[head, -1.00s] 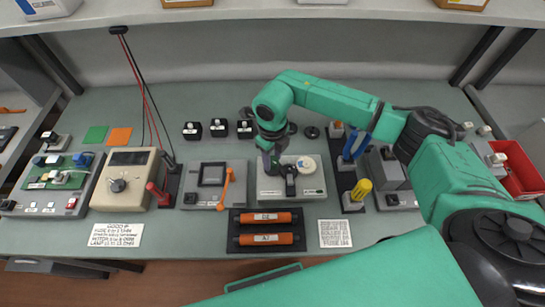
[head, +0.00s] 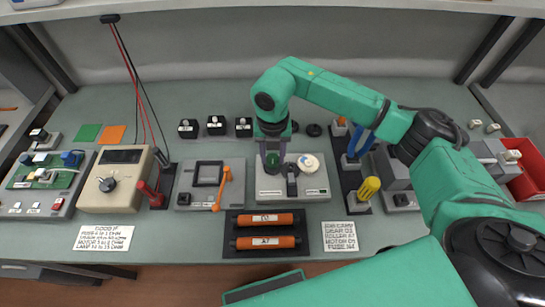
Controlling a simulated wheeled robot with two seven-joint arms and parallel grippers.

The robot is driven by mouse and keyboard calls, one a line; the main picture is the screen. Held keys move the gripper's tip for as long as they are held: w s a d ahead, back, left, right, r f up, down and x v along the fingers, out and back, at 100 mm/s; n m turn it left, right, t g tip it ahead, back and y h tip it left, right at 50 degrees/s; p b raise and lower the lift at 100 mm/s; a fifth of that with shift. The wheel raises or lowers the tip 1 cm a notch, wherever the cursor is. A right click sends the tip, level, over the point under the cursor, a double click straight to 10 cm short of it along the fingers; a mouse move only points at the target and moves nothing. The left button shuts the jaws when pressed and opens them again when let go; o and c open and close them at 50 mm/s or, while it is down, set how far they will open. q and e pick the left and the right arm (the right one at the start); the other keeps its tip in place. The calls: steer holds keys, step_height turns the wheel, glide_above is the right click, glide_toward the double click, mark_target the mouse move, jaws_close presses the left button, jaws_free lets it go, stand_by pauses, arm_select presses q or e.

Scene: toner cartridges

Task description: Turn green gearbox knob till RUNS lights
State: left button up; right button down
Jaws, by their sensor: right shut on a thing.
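The gearbox (head: 312,192) is a pale box on the bench, right of the middle of the head view. Its green knob (head: 274,161) stands on the left of its top. A dark upright part (head: 291,182) and a round cream disc with a tan spot (head: 308,163) are beside the knob. I cannot make out a lit RUNS lamp. My left gripper is not in view.
A grey unit with an orange lever (head: 224,186) stands close on the left. A dark tray with two orange cartridges (head: 266,242) lies in front. A yellow-handled tool (head: 369,188) stands on the right. Small black blocks (head: 216,125) stand behind on the left.

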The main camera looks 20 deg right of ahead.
steer(key=m+b, duration=0.1)
steer(key=m, duration=0.3)
steer(key=shift+m+b, duration=0.3)
steer(key=shift+m, duration=0.1)
steer(key=m+b, duration=0.1)
steer(key=m, duration=0.3)
steer(key=shift+r, duration=0.1)
steer(key=shift+c, duration=2)
jaws_free()
steer(key=shift+r, duration=0.1)
